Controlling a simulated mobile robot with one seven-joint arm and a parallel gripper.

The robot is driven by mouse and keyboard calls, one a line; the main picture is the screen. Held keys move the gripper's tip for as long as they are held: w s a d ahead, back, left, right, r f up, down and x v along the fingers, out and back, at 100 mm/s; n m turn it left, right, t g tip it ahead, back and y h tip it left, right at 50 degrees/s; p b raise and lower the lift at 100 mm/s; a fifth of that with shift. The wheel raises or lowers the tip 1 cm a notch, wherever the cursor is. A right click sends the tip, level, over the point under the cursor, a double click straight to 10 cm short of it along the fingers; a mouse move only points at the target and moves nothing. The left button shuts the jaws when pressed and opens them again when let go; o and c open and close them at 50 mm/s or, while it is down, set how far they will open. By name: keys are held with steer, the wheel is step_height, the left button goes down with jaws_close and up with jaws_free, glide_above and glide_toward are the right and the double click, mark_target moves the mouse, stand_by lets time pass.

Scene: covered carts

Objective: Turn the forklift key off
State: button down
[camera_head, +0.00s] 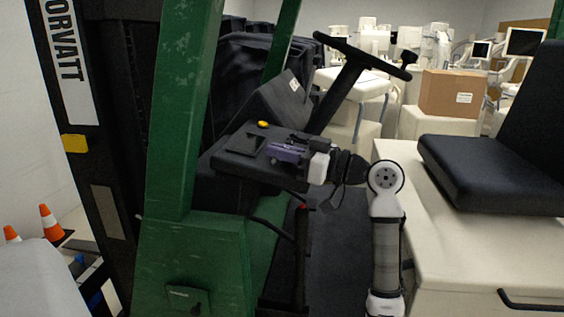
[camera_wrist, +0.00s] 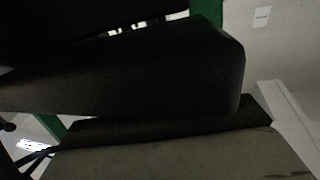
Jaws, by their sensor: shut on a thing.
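The forklift key is too small and too hidden to make out. My gripper (camera_head: 276,153) is low over the dark console (camera_head: 237,158) below the steering wheel, with its fingers at the console's right part. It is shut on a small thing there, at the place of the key. My gripper's body covers the spot, so which way the key is turned cannot be told. The wrist view shows no fingertips and no key.
The steering wheel (camera_head: 362,55) and its column rise just behind my gripper. A yellow button (camera_head: 263,125) sits on the console's far side. The green post (camera_head: 183,110) stands left. The black seat (camera_head: 500,165) is right, also large in the wrist view (camera_wrist: 150,70).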

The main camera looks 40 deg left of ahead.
steer(key=shift+s+d+n+g+h+b, duration=0.15)
steer(key=shift+n+g+h+b, duration=0.2)
steer(key=shift+n+g+h, duration=0.9)
steer(key=shift+n+g+y, duration=0.25)
steer(key=shift+n+g, duration=0.1)
steer(key=shift+g, duration=0.4)
steer(key=c, duration=1.6)
jaws_free()
steer(key=shift+o, duration=0.2)
steer(key=b+v, duration=0.3)
steer(key=v, duration=1)
steer(key=shift+w+d, duration=0.2)
steer(key=shift+d, duration=0.1)
